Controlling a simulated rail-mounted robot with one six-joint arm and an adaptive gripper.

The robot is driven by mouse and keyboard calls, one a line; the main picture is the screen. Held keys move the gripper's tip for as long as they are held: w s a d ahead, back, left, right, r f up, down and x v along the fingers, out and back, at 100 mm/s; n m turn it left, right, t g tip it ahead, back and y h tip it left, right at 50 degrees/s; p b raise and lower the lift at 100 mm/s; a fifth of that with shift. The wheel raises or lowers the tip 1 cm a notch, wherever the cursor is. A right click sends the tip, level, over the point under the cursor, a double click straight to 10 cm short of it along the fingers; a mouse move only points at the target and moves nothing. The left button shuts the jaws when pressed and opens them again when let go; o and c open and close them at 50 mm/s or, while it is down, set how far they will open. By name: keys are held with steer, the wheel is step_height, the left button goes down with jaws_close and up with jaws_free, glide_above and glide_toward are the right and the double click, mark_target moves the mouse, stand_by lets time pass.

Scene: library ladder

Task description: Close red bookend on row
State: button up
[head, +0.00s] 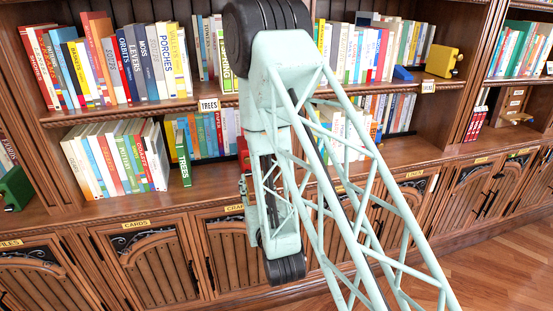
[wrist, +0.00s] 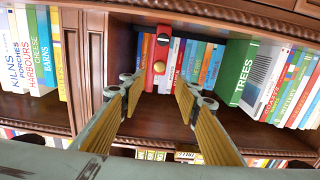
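The red bookend (wrist: 150,52) stands on a shelf at top centre of the wrist view, with a round brass knob on its face. A row of thin books (wrist: 190,62) stands just to its right. The green TREES book (wrist: 243,72) sticks out at the far end of that row. In the head view a red sliver of the bookend (head: 243,152) shows beside my arm, and the TREES book (head: 184,158) stands further left. My gripper (wrist: 160,92) is open and empty, its two padded fingers apart in front of the bookend. My arm hides the gripper in the head view.
Books lean left of TREES in the head view (head: 115,160). A wooden upright (wrist: 88,50) stands left of the bookend's bay. A shelf edge with a carved lip (wrist: 250,150) runs below my fingers. A yellow bookend (head: 443,60) sits on the upper shelf.

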steer(key=d+r+m+g+h, duration=0.1)
steer(key=d+r+g, duration=0.3)
steer(key=d+r, duration=0.3)
steer(key=shift+s+r+h, duration=0.3)
steer(key=shift+r, duration=0.6)
stand_by(1.6)
steer(key=shift+d, duration=0.1)
steer(key=shift+f, duration=0.1)
stand_by(0.4)
steer(key=a+f+n+t+y, duration=0.1)
steer(key=a+f+t, duration=0.3)
steer(key=a+f, duration=0.3)
steer(key=shift+w+f+y, duration=0.3)
steer(key=shift+w+f, duration=0.05)
steer(key=shift+f, duration=0.45)
